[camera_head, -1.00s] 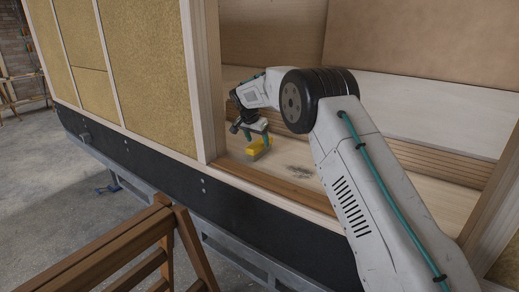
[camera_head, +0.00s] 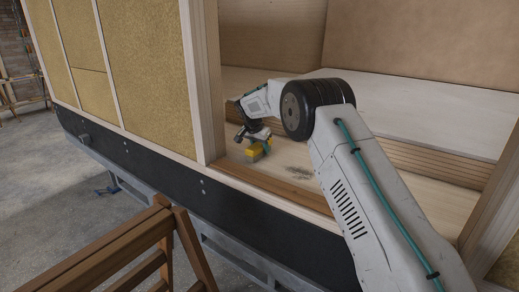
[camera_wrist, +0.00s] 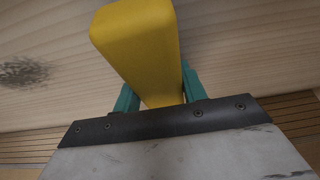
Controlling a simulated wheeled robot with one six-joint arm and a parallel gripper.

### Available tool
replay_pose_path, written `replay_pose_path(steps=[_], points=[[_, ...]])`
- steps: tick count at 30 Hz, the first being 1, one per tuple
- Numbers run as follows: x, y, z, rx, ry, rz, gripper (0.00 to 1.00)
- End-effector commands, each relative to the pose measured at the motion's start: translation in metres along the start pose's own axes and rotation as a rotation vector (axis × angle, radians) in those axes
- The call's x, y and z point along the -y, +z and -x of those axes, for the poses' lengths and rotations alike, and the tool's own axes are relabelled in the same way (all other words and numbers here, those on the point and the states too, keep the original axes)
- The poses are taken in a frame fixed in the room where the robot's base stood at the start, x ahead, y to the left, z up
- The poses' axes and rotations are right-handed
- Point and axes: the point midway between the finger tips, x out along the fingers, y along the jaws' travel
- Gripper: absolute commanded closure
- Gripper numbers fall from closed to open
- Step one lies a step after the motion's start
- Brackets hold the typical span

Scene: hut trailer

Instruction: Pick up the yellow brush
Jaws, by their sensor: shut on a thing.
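The yellow brush (camera_head: 254,153) is on or just above the light wooden floor inside the hut's opening. In the wrist view its yellow body (camera_wrist: 140,45) fills the upper middle, between two teal fingers. My gripper (camera_head: 260,146) reaches down over it from above, and its fingers also show in the wrist view (camera_wrist: 157,88), one on each side of the brush. They are shut on it. The underside of the brush is hidden, so I cannot tell whether it touches the floor.
A dark smudge (camera_head: 298,173) marks the wooden floor (camera_head: 285,160) right of the brush. A wooden sill (camera_head: 270,188) and a post (camera_head: 204,80) border the opening. A slatted step (camera_head: 430,150) lies behind my arm. A brown wooden trestle (camera_head: 125,250) stands outside in front.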

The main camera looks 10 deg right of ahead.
Motion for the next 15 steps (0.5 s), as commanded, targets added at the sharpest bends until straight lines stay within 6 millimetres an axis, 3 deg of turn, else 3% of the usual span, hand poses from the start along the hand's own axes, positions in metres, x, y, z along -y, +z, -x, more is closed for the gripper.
replay_pose_path(steps=[13, 15], points=[[0.001, -0.015, 0.035, -0.002, -0.002, -0.002, 0.85], [-0.006, -0.009, 0.037, -0.001, 0.000, 0.000, 0.85]])
